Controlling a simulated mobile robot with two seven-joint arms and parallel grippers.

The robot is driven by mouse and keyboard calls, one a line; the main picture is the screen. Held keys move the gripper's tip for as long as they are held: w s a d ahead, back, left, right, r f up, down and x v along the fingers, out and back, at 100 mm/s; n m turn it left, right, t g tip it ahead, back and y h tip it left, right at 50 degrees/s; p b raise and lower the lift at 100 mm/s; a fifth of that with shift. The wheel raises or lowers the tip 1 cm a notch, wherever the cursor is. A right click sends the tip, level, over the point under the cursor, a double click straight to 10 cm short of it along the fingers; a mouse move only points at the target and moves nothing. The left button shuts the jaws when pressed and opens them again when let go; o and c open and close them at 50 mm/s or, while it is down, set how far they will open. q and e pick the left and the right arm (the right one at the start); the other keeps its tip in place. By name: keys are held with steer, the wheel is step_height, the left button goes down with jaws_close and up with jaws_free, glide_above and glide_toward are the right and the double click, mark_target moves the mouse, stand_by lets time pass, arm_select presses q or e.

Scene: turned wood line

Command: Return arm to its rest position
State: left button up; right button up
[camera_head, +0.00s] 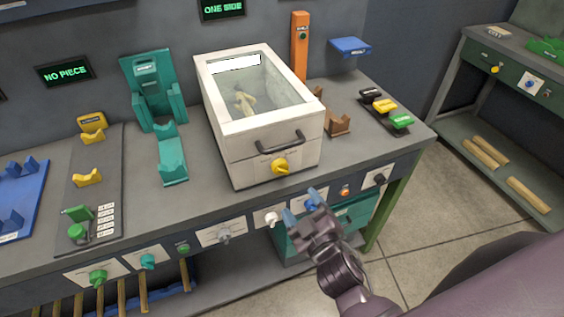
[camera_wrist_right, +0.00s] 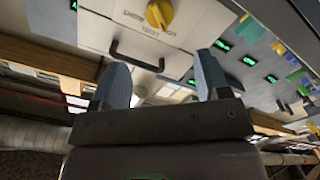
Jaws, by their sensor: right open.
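My right gripper (camera_head: 302,207) is open and empty, in front of the workbench's front edge, below the white box. Its two blue-grey fingers also stand apart in the right wrist view (camera_wrist_right: 160,82), with nothing between them. My left gripper is not in the head view. The white box (camera_head: 225,127) with a clear lid stands on the bench (camera_head: 140,215). The lid looks closed, and a pale yellowish piece (camera_head: 243,101) lies inside. The box has a dark handle (camera_head: 281,143) and a yellow knob (camera_head: 279,166) on its front.
Knobs line the bench's front panel, with a white knob (camera_head: 272,218) close to my gripper. A teal bin (camera_head: 290,250) sits below. Left on the bench are a teal stand (camera_head: 172,165) and yellow holders (camera_head: 88,178). Open floor (camera_head: 440,220) lies to the right.

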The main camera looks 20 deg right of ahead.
steer(key=s+d+f+m+g, duration=0.6)
steer(key=s+d+f, duration=0.3)
steer(key=f, duration=0.4)
steer(key=shift+s+f+m+h, duration=0.3)
steer(key=shift+s+m+h, duration=0.1)
steer(key=shift+s, duration=0.05)
stand_by(0.3)
